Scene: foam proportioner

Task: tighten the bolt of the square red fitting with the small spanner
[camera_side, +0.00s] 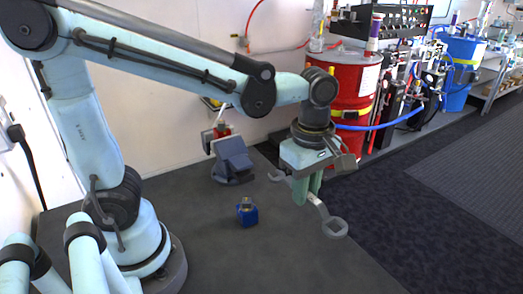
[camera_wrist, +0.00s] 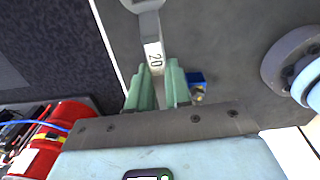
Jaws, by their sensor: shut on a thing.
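My gripper (camera_side: 307,192) is shut on a grey spanner (camera_side: 334,227) and holds it above the dark bench. The spanner's ring end points to the lower right and its other end shows left of the fingers. In the wrist view, the green fingers (camera_wrist: 159,92) are on either side of the spanner shaft (camera_wrist: 154,55), which has a white label reading 20. I cannot tell whether it is the small one. A red fitting (camera_side: 222,130) shows at the blue-grey vise (camera_side: 233,155), left of my gripper and apart from it. Its bolt is not clear.
A small blue fitting (camera_side: 247,214) with a brassy top stands on the bench (camera_side: 300,265); it also shows in the wrist view (camera_wrist: 196,78). A red drum (camera_side: 357,85) with hoses stands behind my gripper. The front of the bench is clear.

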